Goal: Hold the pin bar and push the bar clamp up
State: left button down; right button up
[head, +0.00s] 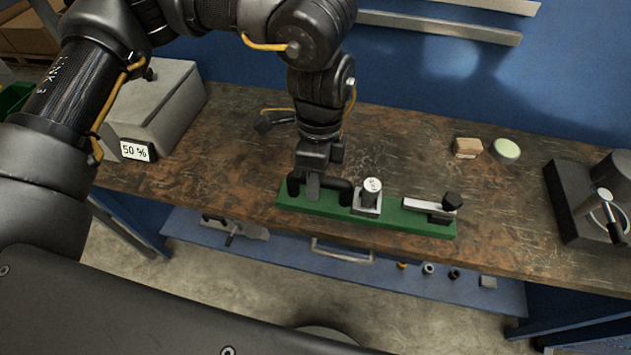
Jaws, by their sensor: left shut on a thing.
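The green bar (390,222), which I take as the pin bar, lies along the front edge of the wooden bench. A black handle (338,191) stands on its left end. My left gripper (314,190) comes down from above and is shut on this black handle. A white-topped round post (371,190) on a metal block stands mid-bar. A metal lever with a black knob (432,207), probably the bar clamp, lies nearly flat at the right end. The gripper hides part of the handle. My right gripper is not in view.
A brown block (467,148) and a pale green disc (506,151) lie behind the bar. A dark device (573,202) stands at the right. A blue shelf (390,273) with small parts is below.

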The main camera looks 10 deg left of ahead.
pick_arm(q)
jog(key=shift+w+a+f+b, duration=0.4)
jog(key=shift+w+f+b, duration=0.5)
jog(key=shift+w+f, duration=0.95)
jog(key=shift+w+a+f+b, duration=0.4)
jog(key=shift+w+f+b, duration=0.45)
jog(key=shift+w+f, duration=1)
jog(key=shift+w+a+f+b, duration=0.4)
jog(key=shift+w+f+b, duration=0.75)
jog(key=shift+w, duration=1.15)
jog(key=shift+f, duration=0.8)
jog(key=shift+a, duration=0.1)
